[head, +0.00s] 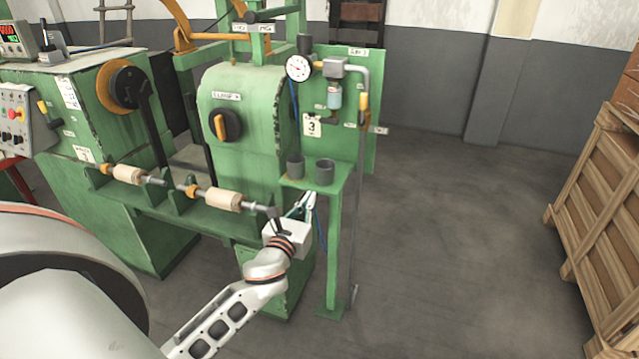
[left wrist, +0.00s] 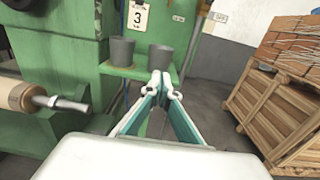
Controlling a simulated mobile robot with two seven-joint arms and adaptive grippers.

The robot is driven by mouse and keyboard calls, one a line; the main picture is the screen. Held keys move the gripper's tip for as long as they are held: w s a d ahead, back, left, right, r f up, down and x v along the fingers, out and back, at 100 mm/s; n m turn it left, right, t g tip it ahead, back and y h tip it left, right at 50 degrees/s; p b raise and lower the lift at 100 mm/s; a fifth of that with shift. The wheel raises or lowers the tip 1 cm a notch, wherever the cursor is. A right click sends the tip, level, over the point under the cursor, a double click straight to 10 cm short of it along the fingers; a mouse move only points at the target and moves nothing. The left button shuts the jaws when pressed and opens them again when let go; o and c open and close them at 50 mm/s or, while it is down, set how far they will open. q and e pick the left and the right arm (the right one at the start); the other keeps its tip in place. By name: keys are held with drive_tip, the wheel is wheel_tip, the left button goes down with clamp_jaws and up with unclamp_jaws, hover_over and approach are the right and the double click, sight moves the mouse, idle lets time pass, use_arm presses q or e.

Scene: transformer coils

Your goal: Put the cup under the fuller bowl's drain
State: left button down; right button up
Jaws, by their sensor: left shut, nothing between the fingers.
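Two dark grey cups stand upright on a small green shelf (head: 318,184): a left cup (head: 295,166) and a right cup (head: 325,172). In the left wrist view they are the left cup (left wrist: 122,51) and the right cup (left wrist: 160,58). A filter bowl with bluish contents (head: 335,98) hangs from the pipework above the shelf, at the right. I cannot make out a second bowl or compare levels. My left gripper (head: 310,199) is shut and empty, just in front of and below the shelf edge. Its closed tips (left wrist: 161,82) point toward the right cup. My right gripper is not in view.
A round gauge (head: 299,68) and a grey pipe (head: 364,130) are mounted by the green panel (head: 376,120). Left is the green winding machine (head: 235,130) with a spindle carrying cream coils (head: 222,199). Wooden crates (head: 600,200) stand right. The floor between is clear.

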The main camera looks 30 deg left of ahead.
sight(323, 177)
use_arm(q)
drive_tip(key=x, duration=0.8)
drive_tip(key=shift+w, duration=0.2)
drive_tip(key=shift+a, duration=0.1)
drive_tip(key=shift+w, duration=0.15)
